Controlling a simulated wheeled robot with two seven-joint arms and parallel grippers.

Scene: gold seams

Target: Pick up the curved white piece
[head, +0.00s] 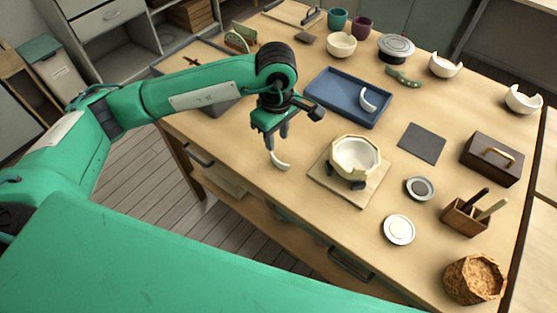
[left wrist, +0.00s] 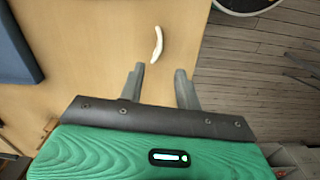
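A curved white piece (head: 281,162) lies on the wooden table, just below my left gripper (head: 276,142) in the head view. In the left wrist view the curved white piece (left wrist: 157,45) shows just past the fingertips, roughly in line with the gap between them. My left gripper (left wrist: 158,70) is open and empty, its fingers pointing down toward the table. A second curved white piece (head: 368,99) lies in the blue tray (head: 335,104). A cream bowl (head: 355,157) with a broken-looking rim stands on a wooden board (head: 378,194). My right gripper is not in view.
The table's edge runs close to the left gripper; the floor (left wrist: 255,60) shows beyond it. Broken white cups (head: 445,66), a dark wooden box (head: 491,160), a grey mat (head: 421,143), a white dish (head: 399,230) and a cork pot (head: 474,279) stand farther right.

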